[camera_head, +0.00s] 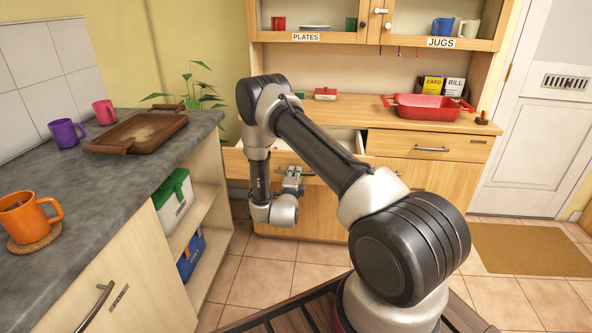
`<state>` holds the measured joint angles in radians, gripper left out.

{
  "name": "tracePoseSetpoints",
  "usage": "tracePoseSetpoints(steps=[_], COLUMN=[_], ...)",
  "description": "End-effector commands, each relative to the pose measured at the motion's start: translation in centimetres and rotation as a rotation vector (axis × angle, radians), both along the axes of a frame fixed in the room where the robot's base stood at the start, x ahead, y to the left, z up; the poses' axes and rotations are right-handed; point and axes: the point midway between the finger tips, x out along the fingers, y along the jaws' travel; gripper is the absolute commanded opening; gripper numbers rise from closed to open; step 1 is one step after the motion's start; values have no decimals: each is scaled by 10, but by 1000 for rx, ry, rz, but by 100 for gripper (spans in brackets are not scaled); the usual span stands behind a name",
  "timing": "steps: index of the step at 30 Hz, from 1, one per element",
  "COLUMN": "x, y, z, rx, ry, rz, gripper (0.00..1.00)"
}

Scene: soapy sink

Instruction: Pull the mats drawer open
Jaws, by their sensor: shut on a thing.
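The wooden dresser's left drawer (237,163) stands pulled out from the cabinet, and part of its pale inside shows above the front. My gripper (292,179) is at the drawer front, shut on its metal handle (307,174). My arm covers much of the drawer front, and I cannot read a label on it, so I cannot confirm that it is the mats drawer. The handle is partly hidden by the gripper.
The right drawer (430,147) is shut. A red dish (428,108) stands on the dresser top. At left, a grey counter (101,190) holds an orange mug (29,215) and a wooden tray (135,132). Tiled floor (262,275) is clear before the dresser.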

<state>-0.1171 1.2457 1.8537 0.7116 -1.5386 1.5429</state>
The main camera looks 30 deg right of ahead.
Motion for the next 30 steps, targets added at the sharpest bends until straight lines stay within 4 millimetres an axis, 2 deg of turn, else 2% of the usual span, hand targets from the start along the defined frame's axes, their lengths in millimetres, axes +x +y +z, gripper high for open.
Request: tracePoseSetpoints(steps=[6,17,18,21,30], x=[-10,-10,-10,-10,-11], y=[7,8,8,8,8], z=[-1,-1,-1,-1,0], rx=[0,1,1,1,0], ry=[2,2,2,1,0], rz=[2,2,2,1,0], gripper=[0,0,17,35,36])
